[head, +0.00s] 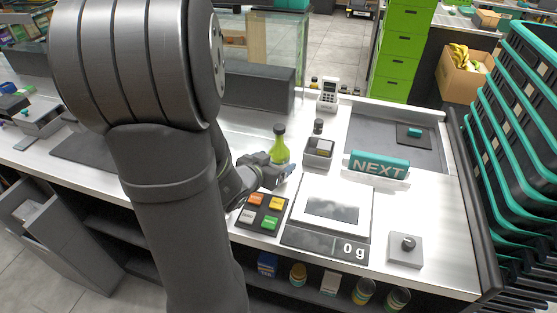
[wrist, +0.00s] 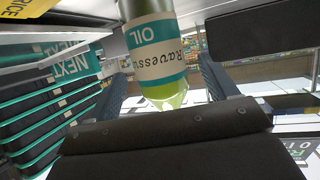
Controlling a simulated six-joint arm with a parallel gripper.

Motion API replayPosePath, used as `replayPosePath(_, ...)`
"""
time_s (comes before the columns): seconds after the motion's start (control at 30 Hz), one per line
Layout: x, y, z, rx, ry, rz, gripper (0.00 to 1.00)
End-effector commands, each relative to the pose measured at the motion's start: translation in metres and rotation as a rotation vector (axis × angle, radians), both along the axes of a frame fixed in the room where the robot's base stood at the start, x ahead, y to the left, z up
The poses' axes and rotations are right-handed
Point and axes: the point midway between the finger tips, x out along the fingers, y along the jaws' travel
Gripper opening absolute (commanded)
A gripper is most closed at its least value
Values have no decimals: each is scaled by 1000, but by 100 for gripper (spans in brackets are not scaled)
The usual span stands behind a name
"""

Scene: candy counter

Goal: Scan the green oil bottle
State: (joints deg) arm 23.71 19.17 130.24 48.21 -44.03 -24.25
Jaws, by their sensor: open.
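The green oil bottle (head: 279,149) stands upright on the counter with a dark cap, just beyond the end of my arm in the head view. In the wrist view the bottle (wrist: 155,55) shows large, with a white and teal label reading "OIL". My gripper (head: 280,171) is low over the counter at the bottle, and its fingers are open. In the wrist view one finger of my gripper (wrist: 164,88) is on each side of the bottle. Whether either finger touches it I cannot tell. The bottle's lower part is partly hidden by my gripper in the head view.
A scale (head: 300,241) reading 0 g and a coloured key pad (head: 250,216) lie nearer. A small box (head: 319,152), a NEXT divider (head: 379,165) and a card terminal (head: 329,94) stand right and behind. Stacked baskets (head: 520,130) line the right.

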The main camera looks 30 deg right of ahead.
Motion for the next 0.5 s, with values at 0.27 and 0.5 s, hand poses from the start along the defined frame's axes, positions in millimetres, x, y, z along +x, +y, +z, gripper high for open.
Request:
replayPosePath(0.27,14,-22,-15,1,0,-2,79)
replayPosePath(0.5,16,-25,-16,0,0,0,79)
